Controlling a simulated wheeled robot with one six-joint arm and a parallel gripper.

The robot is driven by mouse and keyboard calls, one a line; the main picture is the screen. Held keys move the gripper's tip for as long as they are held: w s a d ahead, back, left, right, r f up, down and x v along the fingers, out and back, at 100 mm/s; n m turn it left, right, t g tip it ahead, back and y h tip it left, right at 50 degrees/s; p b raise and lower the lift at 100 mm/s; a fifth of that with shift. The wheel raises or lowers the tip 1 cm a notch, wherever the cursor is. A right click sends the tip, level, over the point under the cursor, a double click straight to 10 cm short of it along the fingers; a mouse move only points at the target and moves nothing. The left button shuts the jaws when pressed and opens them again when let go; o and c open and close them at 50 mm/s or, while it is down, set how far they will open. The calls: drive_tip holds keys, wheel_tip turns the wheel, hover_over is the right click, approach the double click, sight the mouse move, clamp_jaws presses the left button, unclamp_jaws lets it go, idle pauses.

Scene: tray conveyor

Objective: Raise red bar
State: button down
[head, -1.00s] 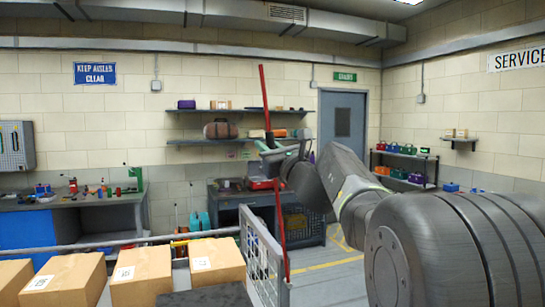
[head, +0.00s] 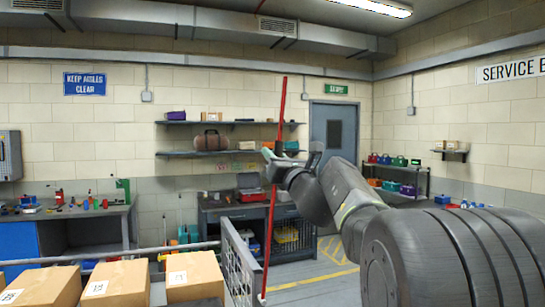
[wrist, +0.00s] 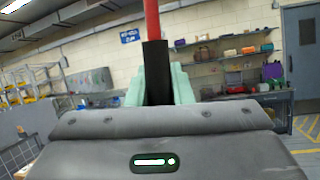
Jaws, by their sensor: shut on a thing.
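The red bar (head: 277,135) is long and thin. In the head view it stands nearly upright, leaning slightly right at the top, with its lower end beside the metal mesh panel. My gripper (head: 270,154) is shut on the bar around its middle. In the wrist view the bar (wrist: 152,20) rises above a black sleeve (wrist: 155,70), which sits between the pale green fingers of my gripper (wrist: 156,88). The bar below the fingers is hidden there by the gripper body.
A grey mesh panel (head: 238,268) stands close beside the bar's lower end. Cardboard boxes (head: 193,276) line the lower left. A workbench (head: 226,212) and wall shelves (head: 225,123) stand behind. Open floor with yellow lines lies to the right of the bar.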

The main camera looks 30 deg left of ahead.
drive_tip(key=c, duration=1.7)
unclamp_jaws()
drive_tip(key=shift+w+f, duration=0.15)
drive_tip(key=shift+f, duration=0.05)
drive_tip(key=o, duration=0.4)
drive_tip(key=shift+w+d, duration=0.25)
drive_tip(key=shift+d, duration=0.05)
drive_tip(key=b+v, duration=0.4)
drive_tip(key=v, duration=0.9)
drive_tip(key=shift+s+d, duration=0.2)
drive_tip(key=shift+s, duration=0.25)
drive_tip(key=p+x, duration=0.4)
drive_tip(key=x, duration=1)
drive_tip(key=shift+s, duration=0.15)
